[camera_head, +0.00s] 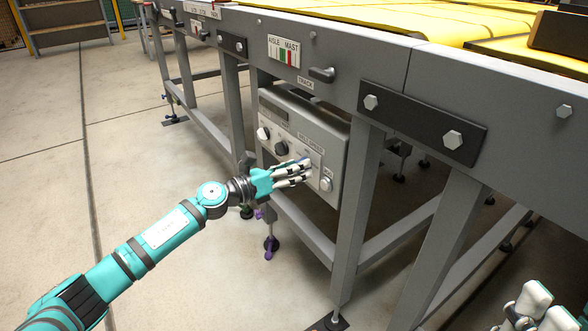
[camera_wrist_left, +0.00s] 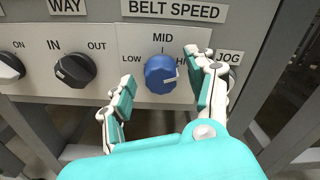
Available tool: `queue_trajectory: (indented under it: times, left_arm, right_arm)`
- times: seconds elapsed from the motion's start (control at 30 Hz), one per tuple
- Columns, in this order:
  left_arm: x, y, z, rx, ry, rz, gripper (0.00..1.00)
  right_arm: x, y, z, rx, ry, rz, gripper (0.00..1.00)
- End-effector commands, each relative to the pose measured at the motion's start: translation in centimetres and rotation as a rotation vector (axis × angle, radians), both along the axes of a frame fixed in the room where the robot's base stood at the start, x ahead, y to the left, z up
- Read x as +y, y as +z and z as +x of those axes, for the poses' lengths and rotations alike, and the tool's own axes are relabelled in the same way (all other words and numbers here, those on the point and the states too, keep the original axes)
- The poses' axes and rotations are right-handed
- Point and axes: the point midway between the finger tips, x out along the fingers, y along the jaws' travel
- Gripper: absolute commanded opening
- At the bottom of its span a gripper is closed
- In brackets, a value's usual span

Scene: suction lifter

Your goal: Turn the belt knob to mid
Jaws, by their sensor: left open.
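The belt knob (camera_wrist_left: 161,73) is a round blue knob under the "BELT SPEED" sign in the left wrist view. Its white mark points right, towards "HI"; "MID" is printed above it and "LOW" to its left. My left gripper (camera_wrist_left: 162,69) is open, with one finger on each side of the knob; a gap shows between the fingers and the knob. In the head view my left gripper (camera_head: 300,171) is in front of the control box (camera_head: 338,150) and mostly hides the knob. My right gripper (camera_head: 535,308) shows partly at the bottom right corner, away from the box.
A "JOG" control (camera_wrist_left: 228,66) is close on the right, partly behind a finger. Frame legs (camera_head: 356,215) flank the box below the conveyor. The floor at left is clear.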

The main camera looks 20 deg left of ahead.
Motion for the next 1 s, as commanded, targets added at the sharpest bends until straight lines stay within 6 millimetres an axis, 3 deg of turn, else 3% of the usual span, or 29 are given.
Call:
queue_trajectory:
  times: [0.2, 0.6, 1.0]
  left_arm:
    - [0.0, 0.0, 0.0, 0.0, 0.0, 0.0, 0.54]
    - [0.0, 0.0, 0.0, 0.0, 0.0, 0.0, 0.02]
    - [0.0, 0.2, 0.0, 0.049, 0.001, -0.063, 0.02]
  right_arm:
    - [0.0, 0.0, 0.0, 0.0, 0.0, 0.0, 0.4]
    - [0.0, 0.0, 0.0, 0.0, 0.0, 0.0, 0.4]
    - [0.0, 1.1, 0.0, 0.0, -0.001, 0.0, 0.4]
